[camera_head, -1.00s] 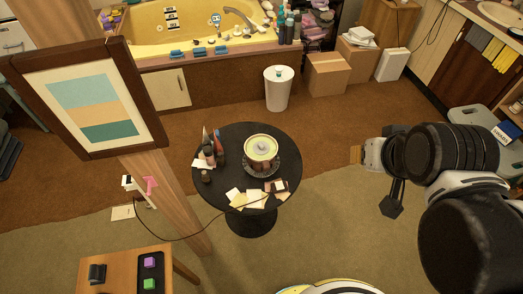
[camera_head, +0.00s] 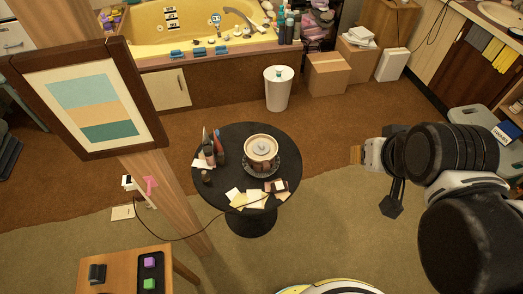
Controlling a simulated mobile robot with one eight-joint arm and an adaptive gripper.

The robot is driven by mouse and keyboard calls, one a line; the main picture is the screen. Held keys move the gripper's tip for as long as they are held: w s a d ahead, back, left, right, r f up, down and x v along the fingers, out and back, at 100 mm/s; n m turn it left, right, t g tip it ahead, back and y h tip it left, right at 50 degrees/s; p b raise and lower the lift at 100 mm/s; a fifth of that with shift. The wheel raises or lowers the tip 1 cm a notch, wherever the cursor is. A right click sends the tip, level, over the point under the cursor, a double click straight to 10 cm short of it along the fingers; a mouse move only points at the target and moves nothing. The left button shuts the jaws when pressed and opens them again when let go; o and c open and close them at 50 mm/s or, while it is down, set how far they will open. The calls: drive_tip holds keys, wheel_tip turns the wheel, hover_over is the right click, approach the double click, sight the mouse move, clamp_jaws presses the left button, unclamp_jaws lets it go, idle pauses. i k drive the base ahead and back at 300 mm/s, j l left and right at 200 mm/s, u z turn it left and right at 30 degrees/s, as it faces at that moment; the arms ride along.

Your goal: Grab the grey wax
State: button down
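A small grey lump (camera_head: 261,147), which may be the grey wax, sits in the middle of a round pot (camera_head: 249,158) with a pale peach top. The pot stands on a dish on the black round table (camera_head: 232,142). The lump is too small to make out its shape clearly. My gripper (camera_head: 359,155) is to the right of the round table, well apart from the pot, and points left. Its fingers are too small and edge-on to show whether they are open. I see nothing held in it.
Small bottles (camera_head: 210,150) and loose papers (camera_head: 256,199) lie around the pot. A cord runs from the table to the left. A wooden post with a framed picture (camera_head: 88,98) stands at left. A white bin (camera_head: 279,92) stands behind. Carpet right of the table is clear.

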sight(260, 148)
drive_tip(key=k+l+u, duration=0.15)
drive_tip(key=l+u, duration=0.25)
drive_tip(key=k+l+u, duration=0.5)
drive_tip(key=l+u, duration=0.25)
